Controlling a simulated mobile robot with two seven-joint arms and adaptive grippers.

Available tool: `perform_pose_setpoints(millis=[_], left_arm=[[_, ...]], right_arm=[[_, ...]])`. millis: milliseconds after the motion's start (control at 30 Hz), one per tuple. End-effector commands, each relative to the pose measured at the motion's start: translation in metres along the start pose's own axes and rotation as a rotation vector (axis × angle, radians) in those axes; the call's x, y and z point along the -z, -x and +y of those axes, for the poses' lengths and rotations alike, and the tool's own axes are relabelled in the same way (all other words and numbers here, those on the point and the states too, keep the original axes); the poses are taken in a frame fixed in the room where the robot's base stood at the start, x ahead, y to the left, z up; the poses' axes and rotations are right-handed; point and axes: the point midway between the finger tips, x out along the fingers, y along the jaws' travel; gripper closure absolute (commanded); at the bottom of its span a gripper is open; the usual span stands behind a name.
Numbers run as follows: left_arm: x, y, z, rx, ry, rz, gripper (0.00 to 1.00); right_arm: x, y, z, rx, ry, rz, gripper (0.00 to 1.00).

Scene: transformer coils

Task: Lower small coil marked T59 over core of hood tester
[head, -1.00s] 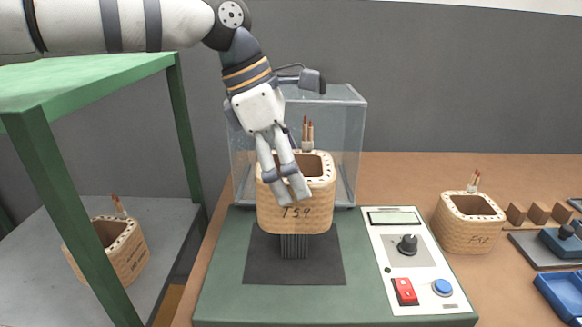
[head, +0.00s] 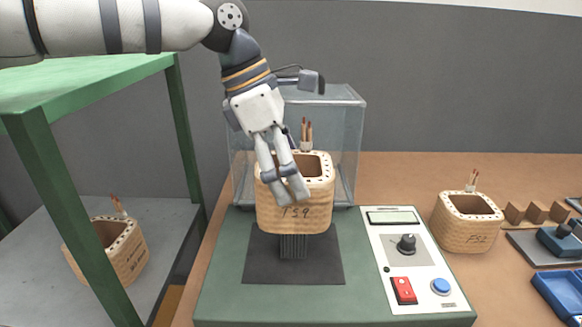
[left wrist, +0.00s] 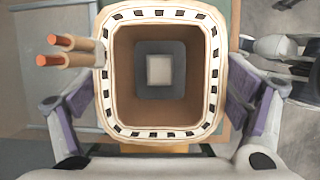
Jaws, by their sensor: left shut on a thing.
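The small coil marked T59 (head: 294,216) is a tan, square, rounded coil with two copper-tipped leads at its back. My left gripper (head: 285,190) is shut on this coil. In the left wrist view the fingers (left wrist: 160,105) press its two opposite sides, and the coil's rim (left wrist: 160,14) faces the camera. The grey laminated core (head: 293,246) of the hood tester (head: 220,270) shows below the coil in the head view; its upper part is hidden. Through the coil's opening the pale core top (left wrist: 159,70) appears near the middle, slightly high. My right gripper is not in view.
The clear hood (head: 345,150) stands behind the core. A control panel (head: 410,260) lies right of it. Another coil, seemingly marked F52 (head: 466,237), stands on the table at right. One more coil (head: 128,255) sits on the grey shelf under the green-framed stand (head: 60,180).

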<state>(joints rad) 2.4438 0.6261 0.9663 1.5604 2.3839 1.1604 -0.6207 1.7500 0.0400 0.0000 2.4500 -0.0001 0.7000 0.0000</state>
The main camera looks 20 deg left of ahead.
Motion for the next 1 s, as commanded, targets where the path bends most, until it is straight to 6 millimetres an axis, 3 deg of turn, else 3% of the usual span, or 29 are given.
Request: perform_pose_setpoints(millis=[767,800,1000], left_arm=[[0.010,-0.024,0.000,0.002,0.002,-0.001,0.60],[0.011,-0.025,0.001,0.003,0.002,-0.001,0.02],[0.013,-0.028,0.001,0.009,0.006,0.002,0.00]], right_arm=[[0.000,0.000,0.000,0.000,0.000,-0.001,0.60],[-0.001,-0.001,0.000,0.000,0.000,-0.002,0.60],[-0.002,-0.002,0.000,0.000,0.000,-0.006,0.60]])
